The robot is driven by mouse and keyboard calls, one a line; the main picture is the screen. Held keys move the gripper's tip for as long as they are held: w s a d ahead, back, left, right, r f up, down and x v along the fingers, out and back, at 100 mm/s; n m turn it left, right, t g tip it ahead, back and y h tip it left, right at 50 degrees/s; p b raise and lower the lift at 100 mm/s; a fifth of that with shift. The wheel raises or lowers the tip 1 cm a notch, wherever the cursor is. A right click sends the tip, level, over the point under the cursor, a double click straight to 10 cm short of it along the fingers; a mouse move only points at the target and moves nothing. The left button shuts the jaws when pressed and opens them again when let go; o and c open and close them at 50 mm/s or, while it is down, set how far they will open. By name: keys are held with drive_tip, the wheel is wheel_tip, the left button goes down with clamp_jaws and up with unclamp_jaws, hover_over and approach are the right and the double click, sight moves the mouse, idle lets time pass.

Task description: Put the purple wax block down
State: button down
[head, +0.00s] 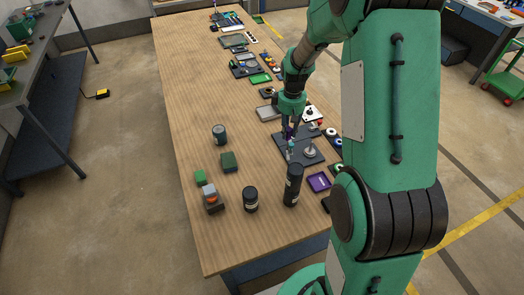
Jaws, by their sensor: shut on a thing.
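My gripper (290,147) points down over the dark grey plate (283,142) on the right part of the wooden table. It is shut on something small. A small purple patch (290,130) shows at the gripper and appears to be the purple wax block, though its outline is too small to make out. I cannot tell whether it touches anything below. A flat purple tray (318,182) lies on the table nearer the camera, below and right of the gripper.
A tall black cylinder (293,184) stands in front of the plate. A shorter black cylinder (250,199), a grey-green can (219,134) and a dark green block (229,162) stand to the left. A metal post (310,148) rises from the plate.

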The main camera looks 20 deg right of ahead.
drive_tip(key=s+a+n+b, duration=0.1)
drive_tip(key=s+a+b, duration=0.15)
drive_tip(key=a, duration=0.55)
wheel_tip(320, 180, down, 12)
drive_tip(key=shift+s+a+r+p, duration=0.15)
drive_tip(key=shift+r+p, duration=0.1)
drive_tip(key=shift+p, duration=0.2)
drive_tip(key=w, duration=0.5)
drive_tip(key=w+d+f, duration=0.1)
drive_tip(key=w, duration=0.4)
drive_tip(key=w+d, duration=0.1)
drive_tip(key=w, duration=0.5)
drive_tip(key=shift+d+f, duration=0.15)
drive_tip(key=shift+f, duration=0.1)
drive_tip(key=shift+s, duration=0.1)
drive_tip(key=shift+f+b, duration=0.4)
drive_tip(key=shift+f, duration=1.4)
